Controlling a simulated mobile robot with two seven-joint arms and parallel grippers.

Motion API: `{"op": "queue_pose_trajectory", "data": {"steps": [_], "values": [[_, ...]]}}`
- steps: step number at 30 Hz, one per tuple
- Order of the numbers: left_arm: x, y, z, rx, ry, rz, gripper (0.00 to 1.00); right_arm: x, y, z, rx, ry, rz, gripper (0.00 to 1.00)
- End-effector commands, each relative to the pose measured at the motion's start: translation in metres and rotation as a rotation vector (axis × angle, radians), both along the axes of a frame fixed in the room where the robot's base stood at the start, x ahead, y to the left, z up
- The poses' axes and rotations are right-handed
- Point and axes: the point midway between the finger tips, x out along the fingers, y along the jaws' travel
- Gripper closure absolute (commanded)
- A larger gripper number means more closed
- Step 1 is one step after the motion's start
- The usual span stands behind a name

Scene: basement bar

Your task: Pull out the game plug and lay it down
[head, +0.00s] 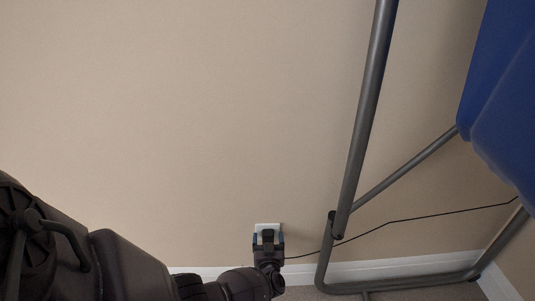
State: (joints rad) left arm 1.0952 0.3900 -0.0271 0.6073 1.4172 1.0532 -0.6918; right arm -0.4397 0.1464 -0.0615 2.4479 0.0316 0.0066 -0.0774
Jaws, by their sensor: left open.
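A white wall outlet (268,226) sits low on the beige wall, just above the skirting board. My left gripper (267,238) is in front of it, at the outlet, with its jaws open and fingers toward the wall. A dark shape shows between the fingers; I cannot tell whether it is the game plug or part of the gripper. A thin black cord (420,216) runs from beside the gripper to the right, behind the metal frame and up toward the blue game body. My right gripper is not in view.
A grey tubular metal frame (366,110) stands right of the outlet, with a blue game body (505,100) at upper right. White skirting (390,268) runs along the wall's foot. The wall left and above the outlet is clear.

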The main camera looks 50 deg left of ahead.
Motion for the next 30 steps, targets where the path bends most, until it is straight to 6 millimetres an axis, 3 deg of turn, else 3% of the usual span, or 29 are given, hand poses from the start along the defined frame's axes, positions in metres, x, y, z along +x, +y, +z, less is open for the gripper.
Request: {"op": "queue_pose_trajectory", "data": {"steps": [23,30], "values": [[0.0000,-0.0004,-0.0004,-0.001,0.000,0.000,0.21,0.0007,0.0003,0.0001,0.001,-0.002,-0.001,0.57],[0.0000,-0.0004,-0.0002,-0.001,0.000,0.000,0.55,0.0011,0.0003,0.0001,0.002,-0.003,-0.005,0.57]]}}
